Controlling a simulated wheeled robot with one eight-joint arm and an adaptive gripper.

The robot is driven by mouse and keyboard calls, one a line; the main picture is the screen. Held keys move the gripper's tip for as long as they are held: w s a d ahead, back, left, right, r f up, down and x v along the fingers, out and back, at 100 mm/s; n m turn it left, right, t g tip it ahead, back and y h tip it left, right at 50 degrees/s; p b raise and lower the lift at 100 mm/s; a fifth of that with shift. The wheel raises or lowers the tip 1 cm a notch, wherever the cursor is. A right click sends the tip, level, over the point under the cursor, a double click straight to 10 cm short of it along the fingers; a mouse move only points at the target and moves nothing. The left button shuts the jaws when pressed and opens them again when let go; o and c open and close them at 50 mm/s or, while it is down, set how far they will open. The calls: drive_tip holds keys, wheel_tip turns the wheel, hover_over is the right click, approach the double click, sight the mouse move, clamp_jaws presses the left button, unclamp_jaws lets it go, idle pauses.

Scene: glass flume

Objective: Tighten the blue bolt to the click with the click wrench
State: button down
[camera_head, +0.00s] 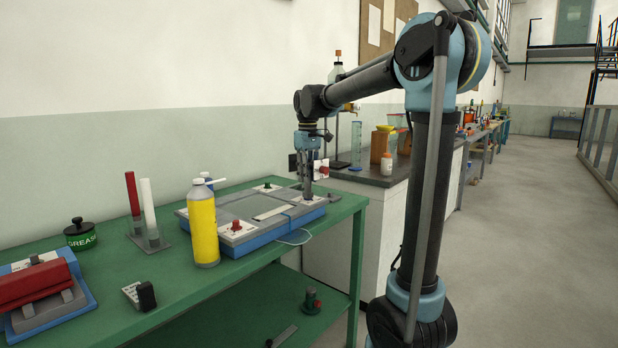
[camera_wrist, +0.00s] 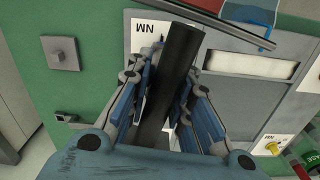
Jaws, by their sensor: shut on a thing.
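My gripper (camera_head: 307,192) points down over the right back corner of the grey and blue fixture (camera_head: 188,216) on the green bench. In the wrist view my gripper (camera_wrist: 165,115) is shut on a dark round bar (camera_wrist: 178,58), which seems to be the click wrench's handle. The bar runs up the picture, past a white label marked NM (camera_wrist: 143,28). The wrench's working end cannot be made out. I cannot pick out the blue bolt clearly; the bar and fingers may hide it. A yellow bolt (camera_wrist: 272,148) shows at another corner, apart from the bar.
A yellow bottle (camera_head: 203,232) stands at the fixture's front left. Red and white sticks (camera_head: 149,208) stand in a holder behind it. A grease tin (camera_head: 80,234) and a red case (camera_head: 36,285) are farther left. A thin blue hose (camera_head: 298,238) hangs off the fixture's front.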

drive_tip(key=shift+m, duration=0.3)
drive_tip(key=shift+m, duration=0.9)
drive_tip(key=shift+m, duration=1.1)
drive_tip(key=shift+m, duration=1.2)
